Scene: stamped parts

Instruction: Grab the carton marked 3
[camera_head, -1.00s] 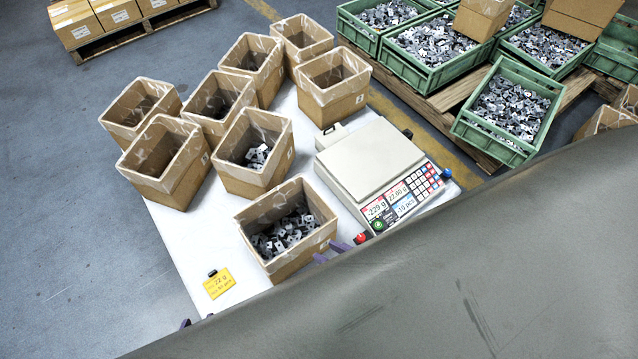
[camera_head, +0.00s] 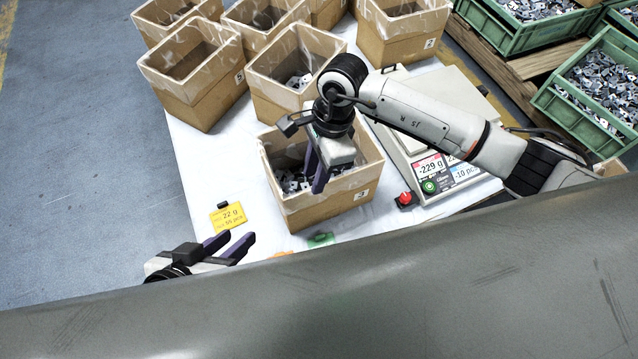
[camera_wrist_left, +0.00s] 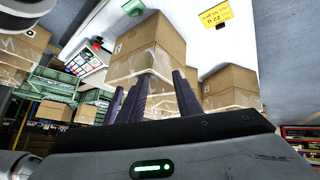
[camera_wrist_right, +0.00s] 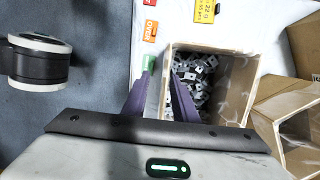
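The front carton (camera_head: 310,213) is an open brown box with grey stamped parts inside. A small mark on its side looks like a 3. My right gripper (camera_head: 322,168) hangs over this carton's opening, fingers pointing down. In the right wrist view its fingers (camera_wrist_right: 160,98) are apart near the rim of the carton (camera_wrist_right: 241,90), one outside and one over the inside; contact cannot be told. My left gripper (camera_head: 236,246) is open and empty at the table's front left, apart from the carton. The left wrist view shows a carton (camera_wrist_left: 150,45) beyond its spread fingers (camera_wrist_left: 155,98).
Other open cartons (camera_head: 195,80) stand close behind. The scale (camera_head: 440,165) is right of the front carton, under my right arm. A yellow card (camera_head: 228,217) lies to its left; a green card holder (camera_head: 320,240) lies in front. Green crates (camera_head: 590,95) stand at the right.

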